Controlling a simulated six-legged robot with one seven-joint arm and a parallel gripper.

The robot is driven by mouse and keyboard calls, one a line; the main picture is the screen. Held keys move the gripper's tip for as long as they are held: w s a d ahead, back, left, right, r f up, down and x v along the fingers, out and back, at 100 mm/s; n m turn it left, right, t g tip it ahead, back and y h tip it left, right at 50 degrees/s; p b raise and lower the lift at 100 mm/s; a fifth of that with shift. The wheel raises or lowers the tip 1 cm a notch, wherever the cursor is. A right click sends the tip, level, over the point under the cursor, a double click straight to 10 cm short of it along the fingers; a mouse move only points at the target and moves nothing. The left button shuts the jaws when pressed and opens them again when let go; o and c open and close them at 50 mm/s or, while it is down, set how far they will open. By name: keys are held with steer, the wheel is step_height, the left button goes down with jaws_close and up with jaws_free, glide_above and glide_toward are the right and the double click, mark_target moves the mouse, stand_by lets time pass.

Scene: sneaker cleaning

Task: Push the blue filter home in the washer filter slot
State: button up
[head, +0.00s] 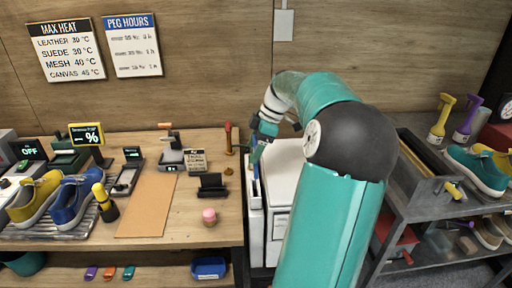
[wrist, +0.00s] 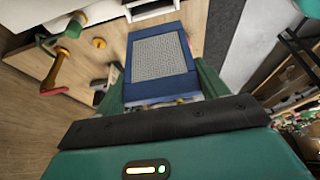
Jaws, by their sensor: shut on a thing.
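The blue filter (wrist: 158,58) has a grey mesh face in a blue frame. My gripper (wrist: 162,88) is shut on it, with one green finger at each side. In the head view my gripper (head: 257,155) points down over the narrow white section at the left of the white washer (head: 285,165). A thin blue strip of the filter (head: 256,188) shows below the fingers there. The filter slot is mostly hidden, and I cannot tell how far the filter sits in it.
A wooden bench (head: 190,210) stands left of the washer, with a red-topped peg (head: 228,135) near its right edge. Several shoes and tools sit on it. A grey rack (head: 430,200) with sneakers and brushes stands at the right. My arm hides much of the washer.

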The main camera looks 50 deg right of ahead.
mark_target(255, 176)
steer(key=shift+w+f, duration=0.15)
steer(key=shift+f, duration=2.8)
steer(key=shift+f, duration=3)
steer(key=o, duration=1.1)
